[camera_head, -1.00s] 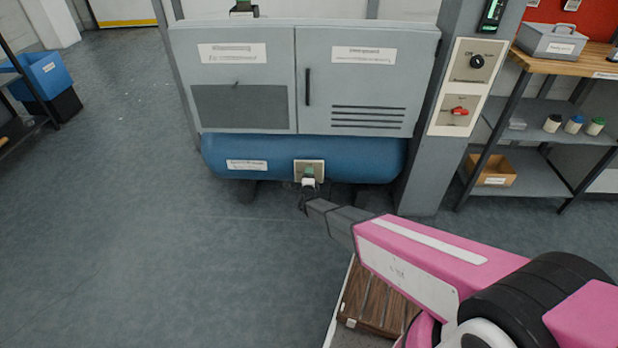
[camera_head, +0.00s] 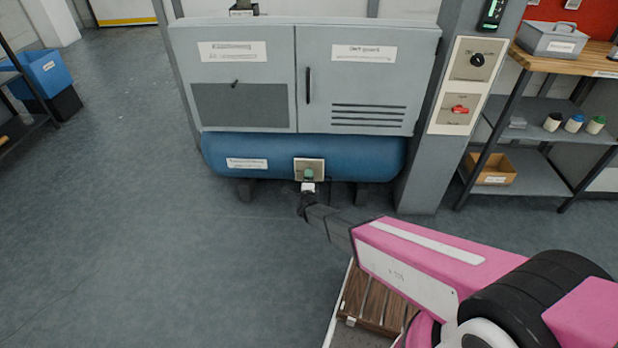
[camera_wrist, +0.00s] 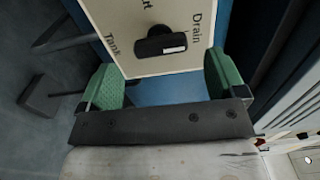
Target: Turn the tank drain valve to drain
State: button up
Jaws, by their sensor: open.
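The tank drain valve is a black knob (camera_wrist: 160,40) on a cream plate (camera_wrist: 112,22) in the wrist view. The knob's long bar lies roughly crosswise, with a white mark near its right end. "Drain" is printed to the right of the knob and "Tank" to the lower left; another label is cut off above. My gripper (camera_wrist: 162,66) is open, its green fingers on either side, below the knob and apart from it. In the head view the plate (camera_head: 320,164) sits on the blue tank (camera_head: 372,158); my gripper (camera_head: 308,177) is in front and hides the knob.
A grey cabinet (camera_head: 245,106) stands over the tank. To the right, a grey post carries a panel with a black knob (camera_head: 477,60) and one with a red knob (camera_head: 460,109). A shelf (camera_head: 545,108) stands further right. The floor (camera_head: 150,220) at left is clear.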

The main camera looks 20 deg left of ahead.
jog(key=v, duration=0.7)
jog(key=w+d+r+n+g, duration=0.4)
jog(key=d+r+n, duration=0.15)
jog(key=d, duration=0.55)
jog(key=w+d+r+n+g, duration=0.4)
jog(key=d+r, duration=0.2)
jog(key=d, duration=0.4)
jog(key=s+d+r+n+g+h, duration=0.1)
jog(key=s+d+r+g+h, duration=0.1)
jog(key=d, duration=0.8)
jog(key=s+d+r+n+g+h, duration=0.1)
jog(key=s+d+r+g, duration=0.3)
jog(key=d, duration=0.7)
jog(key=s+d+r+n+g+h, duration=0.2)
jog(key=s+d+r, duration=0.4)
jog(key=d, duration=0.5)
jog(key=s+n+g, duration=0.1)
jog(key=s, duration=0.1)
jog(key=shift+s+r+h, duration=0.25)
jog(key=shift+s+h, duration=0.05)
jog(key=shift+s, duration=0.1)
